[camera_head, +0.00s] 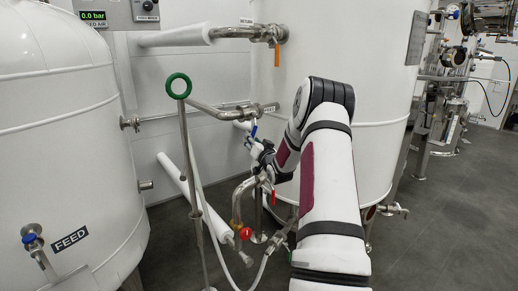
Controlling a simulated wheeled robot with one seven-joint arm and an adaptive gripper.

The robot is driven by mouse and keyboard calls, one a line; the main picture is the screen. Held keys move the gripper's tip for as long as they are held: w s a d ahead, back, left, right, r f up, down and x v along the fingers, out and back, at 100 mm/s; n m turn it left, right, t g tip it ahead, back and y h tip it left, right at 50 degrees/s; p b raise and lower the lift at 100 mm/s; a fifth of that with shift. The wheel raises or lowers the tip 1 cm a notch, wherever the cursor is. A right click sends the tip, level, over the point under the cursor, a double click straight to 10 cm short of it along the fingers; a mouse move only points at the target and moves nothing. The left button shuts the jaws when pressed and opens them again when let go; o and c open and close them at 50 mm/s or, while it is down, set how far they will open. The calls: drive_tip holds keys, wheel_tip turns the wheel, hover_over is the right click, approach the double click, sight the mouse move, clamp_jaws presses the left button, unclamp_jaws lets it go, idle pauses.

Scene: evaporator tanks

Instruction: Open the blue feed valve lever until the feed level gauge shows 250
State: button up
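A small blue lever (254,131) hangs below a valve on the steel pipe at the large white tank, beside a small tag that is hard to read. My gripper (248,144) is just below the lever, close to it. Its fingers are small and dark, so contact and opening cannot be made out. A second blue valve handle (31,240) is on the left tank, beside a black FEED label (69,239). A feed level gauge cannot be identified. The green digital display (93,15) reads 0.0 bar.
A green ring (179,86) tops a thin post left of my gripper. An orange lever (277,55) hangs on the RETURN pipe. A red ball (246,233) and red handle (273,198) sit on lower piping. Open grey floor (440,220) lies at right.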

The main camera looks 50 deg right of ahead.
drive_tip(key=v, duration=1)
drive_tip(key=shift+s, duration=0.1)
drive_tip(key=w+a+r+n+g+y, duration=0.25)
drive_tip(key=w+a+r, duration=0.25)
drive_tip(key=a, duration=0.5)
drive_tip(key=s+a+r+n+g+y, duration=0.1)
drive_tip(key=s+a+r, duration=0.1)
drive_tip(key=a, duration=0.5)
drive_tip(key=s+a+r+n+g+y, duration=0.1)
drive_tip(key=a+r+n+g, duration=0.1)
drive_tip(key=a, duration=0.5)
drive_tip(key=s+a+n+g+y, duration=0.2)
drive_tip(key=s+a+g, duration=0.1)
drive_tip(key=s+a, duration=0.9)
drive_tip(key=s+a+n+g+y, duration=0.2)
drive_tip(key=s+a+n+g, duration=0.1)
drive_tip(key=s+a, duration=0.9)
drive_tip(key=s, duration=0.5)
drive_tip(key=shift+s+f+g, duration=0.2)
drive_tip(key=shift+s+g, duration=0.05)
drive_tip(key=shift+g, duration=0.1)
idle(1.2)
